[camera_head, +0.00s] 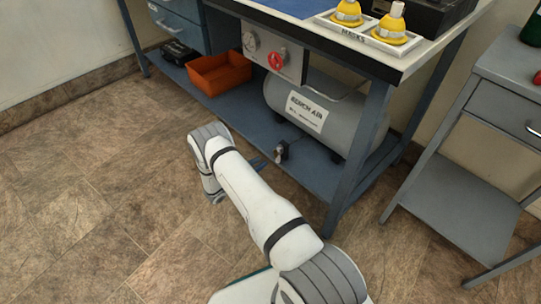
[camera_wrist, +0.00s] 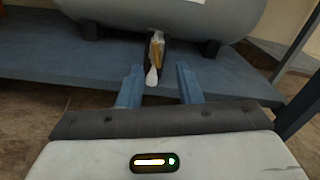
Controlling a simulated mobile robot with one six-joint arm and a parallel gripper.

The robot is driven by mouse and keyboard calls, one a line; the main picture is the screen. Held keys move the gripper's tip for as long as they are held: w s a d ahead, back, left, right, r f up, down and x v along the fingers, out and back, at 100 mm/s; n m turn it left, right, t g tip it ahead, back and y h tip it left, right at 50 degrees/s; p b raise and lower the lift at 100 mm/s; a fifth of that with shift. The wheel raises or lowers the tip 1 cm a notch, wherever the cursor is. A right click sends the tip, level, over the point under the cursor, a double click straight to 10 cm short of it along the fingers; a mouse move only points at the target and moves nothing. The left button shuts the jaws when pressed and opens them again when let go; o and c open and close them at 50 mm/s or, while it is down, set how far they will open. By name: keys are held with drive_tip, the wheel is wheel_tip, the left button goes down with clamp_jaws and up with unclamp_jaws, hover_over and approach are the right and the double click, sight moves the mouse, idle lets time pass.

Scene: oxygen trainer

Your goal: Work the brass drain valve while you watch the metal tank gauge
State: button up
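The grey metal tank (camera_head: 325,105), labelled "BENCH AIR", lies on the bench's lower shelf. The drain valve (camera_head: 281,152) shows small and dark under the tank in the head view. In the wrist view the brass-coloured valve (camera_wrist: 157,52) hangs below the tank (camera_wrist: 165,12), with a pale lever (camera_wrist: 151,76) pointing down. My gripper (camera_wrist: 160,85) is open, its two blue fingers on either side of the lever, with visible gaps. In the head view my gripper (camera_head: 258,162) is mostly hidden by my arm. A round dial (camera_head: 250,42) sits on the panel under the bench top; its reading is too small to tell.
A red knob (camera_head: 277,60) is beside the dial. An orange bin (camera_head: 218,74) stands on the lower shelf (camera_head: 235,108), left of the tank. A bench leg (camera_head: 355,155) rises close to the right of my gripper. A grey cart (camera_head: 455,190) stands at right. The floor at left is clear.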

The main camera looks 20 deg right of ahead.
sight(275, 153)
drive_tip(key=f+b+x, duration=0.1)
drive_tip(key=b+x, duration=0.1)
drive_tip(key=x, duration=0.5)
drive_tip(key=shift+w+d+n+t, duration=0.2)
drive_tip(key=shift+n+t, duration=0.1)
clamp_jaws()
